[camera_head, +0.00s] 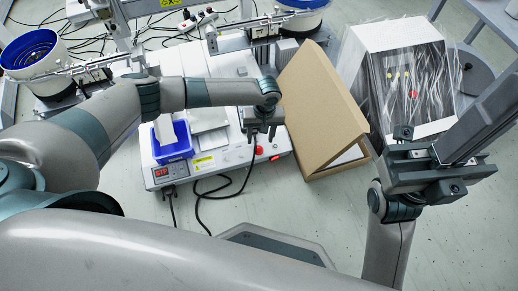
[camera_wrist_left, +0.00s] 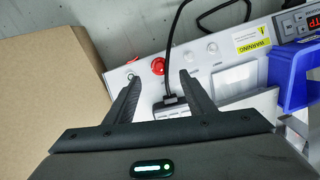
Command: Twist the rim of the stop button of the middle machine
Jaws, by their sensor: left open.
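The middle machine (camera_head: 225,158) is a white box with a red display at its front left. Its red stop button (camera_head: 259,150) is on the front panel, and it also shows in the left wrist view (camera_wrist_left: 157,66). My left gripper (camera_head: 262,134) is over the front right of the machine, close to the button. In the left wrist view the gripper (camera_wrist_left: 161,80) is open, and the button appears between and slightly beyond the fingertips. I cannot tell the exact gap. My right gripper (camera_head: 405,155) is at the right, away from the machine; its fingers are unclear.
A brown cardboard box (camera_head: 312,105) stands close to the machine's right side. A black cable (camera_wrist_left: 184,30) rises from a plug between the left fingers in the wrist view. A blue bin (camera_head: 173,143) sits at the machine's left.

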